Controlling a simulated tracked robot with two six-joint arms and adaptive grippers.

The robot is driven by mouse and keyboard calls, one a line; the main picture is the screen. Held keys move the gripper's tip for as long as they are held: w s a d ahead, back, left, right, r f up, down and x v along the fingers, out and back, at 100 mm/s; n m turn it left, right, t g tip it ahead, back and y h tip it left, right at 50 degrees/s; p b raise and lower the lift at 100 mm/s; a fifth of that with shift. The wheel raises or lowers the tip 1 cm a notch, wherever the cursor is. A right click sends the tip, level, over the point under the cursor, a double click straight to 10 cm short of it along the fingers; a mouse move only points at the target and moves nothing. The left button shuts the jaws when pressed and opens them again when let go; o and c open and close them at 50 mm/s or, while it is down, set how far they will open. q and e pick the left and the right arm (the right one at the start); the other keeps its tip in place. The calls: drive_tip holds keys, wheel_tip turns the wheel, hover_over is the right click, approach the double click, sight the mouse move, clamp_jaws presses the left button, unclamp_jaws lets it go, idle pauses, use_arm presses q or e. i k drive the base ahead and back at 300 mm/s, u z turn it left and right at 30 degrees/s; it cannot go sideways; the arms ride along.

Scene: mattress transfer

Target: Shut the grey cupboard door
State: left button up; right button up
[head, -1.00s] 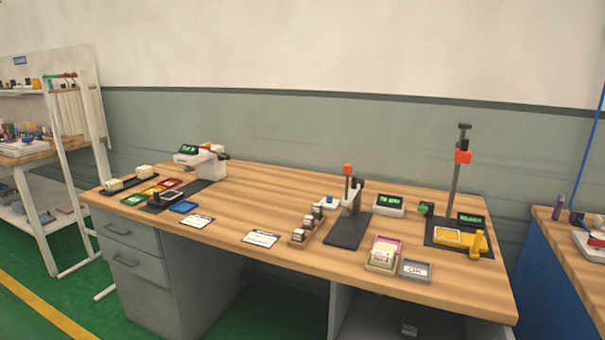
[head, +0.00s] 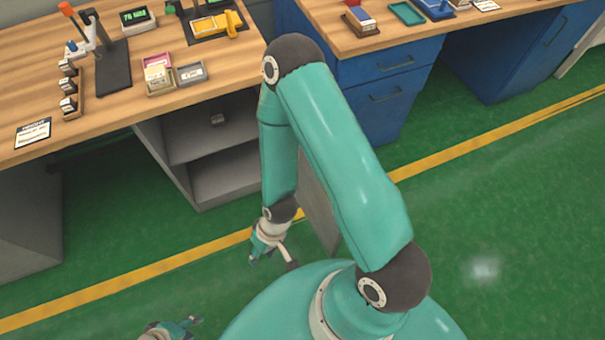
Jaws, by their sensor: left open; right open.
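The grey cupboard (head: 193,190) under the wooden bench stands open, showing its inner shelf. Its grey door (head: 318,208) is swung out from the cupboard's right side into the aisle, partly hidden behind my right arm. My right gripper (head: 272,261) is open and empty, just left of the door's lower outer part in the picture. Whether it touches the door cannot be told. My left gripper (head: 184,328) is open and empty at the bottom edge, left of the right gripper and well away from the door.
A small object (head: 218,119) lies on the cupboard shelf. A blue drawer cabinet (head: 385,90) stands right of the cupboard, beyond the door. The wooden bench top (head: 125,120) carries trays and devices. Green floor with a yellow line (head: 150,273) is clear in front.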

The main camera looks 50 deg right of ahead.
sight(311, 197)
drive_tip(key=z, duration=1.35)
drive_tip(key=i, duration=0.1)
drive_tip(key=u, duration=2.8)
drive_tip(key=k, duration=2.45)
drive_tip(key=z, duration=1.2)
drive_tip(key=i, duration=1)
drive_tip(key=z, duration=0.1)
